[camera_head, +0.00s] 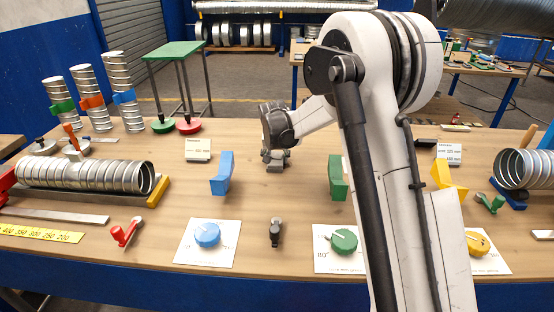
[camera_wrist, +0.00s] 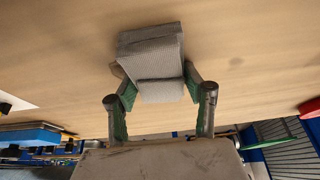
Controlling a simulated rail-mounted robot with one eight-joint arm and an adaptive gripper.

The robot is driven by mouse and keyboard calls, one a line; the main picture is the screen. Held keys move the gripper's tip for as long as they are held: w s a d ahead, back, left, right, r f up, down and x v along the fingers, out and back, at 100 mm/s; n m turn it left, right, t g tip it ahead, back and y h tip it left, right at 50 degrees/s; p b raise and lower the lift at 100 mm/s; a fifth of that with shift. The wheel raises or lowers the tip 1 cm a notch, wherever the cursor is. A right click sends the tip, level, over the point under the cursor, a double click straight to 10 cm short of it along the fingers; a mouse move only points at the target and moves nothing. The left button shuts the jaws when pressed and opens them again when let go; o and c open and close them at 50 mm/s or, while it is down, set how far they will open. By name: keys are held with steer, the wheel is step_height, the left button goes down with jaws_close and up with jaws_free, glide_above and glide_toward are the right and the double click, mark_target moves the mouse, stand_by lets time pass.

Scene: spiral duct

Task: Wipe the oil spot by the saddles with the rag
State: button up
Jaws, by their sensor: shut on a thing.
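My gripper (camera_wrist: 158,90) is shut on a folded grey rag (camera_wrist: 150,48), which sits between its two fingertips in the wrist view. In the head view my gripper (camera_head: 275,152) is over the far middle of the wooden bench, and whether the rag touches the wood is unclear. A faint dark smudge (camera_wrist: 236,61), possibly the oil spot, lies on the wood to the right of the rag in the wrist view. No oil spot is clear in the head view. The blue saddle (camera_head: 222,173), green saddle (camera_head: 338,177) and yellow saddle (camera_head: 449,180) stand on the bench.
Cards with a blue knob (camera_head: 207,234), green knob (camera_head: 344,240) and yellow knob (camera_head: 480,243) lie along the front. A black-handled tool (camera_head: 275,231) lies between two cards. A ribbed duct (camera_head: 85,174) lies left. Bare wood surrounds my gripper. My arm hides part of the right side.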

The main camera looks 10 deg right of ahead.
mark_target(273, 155)
steer(key=shift+w+a, duration=0.15)
steer(key=shift+a, duration=0.25)
steer(key=shift+a+r, duration=0.25)
steer(key=shift+d+r+p, duration=0.2)
steer(key=shift+r+p, duration=0.25)
steer(key=shift+r, duration=0.8)
steer(key=shift+r+p, duration=0.3)
steer(key=shift+r, duration=0.35)
steer(key=shift+r+p, duration=0.75)
steer(key=shift+r, duration=1.15)
steer(key=shift+w+a, duration=0.1)
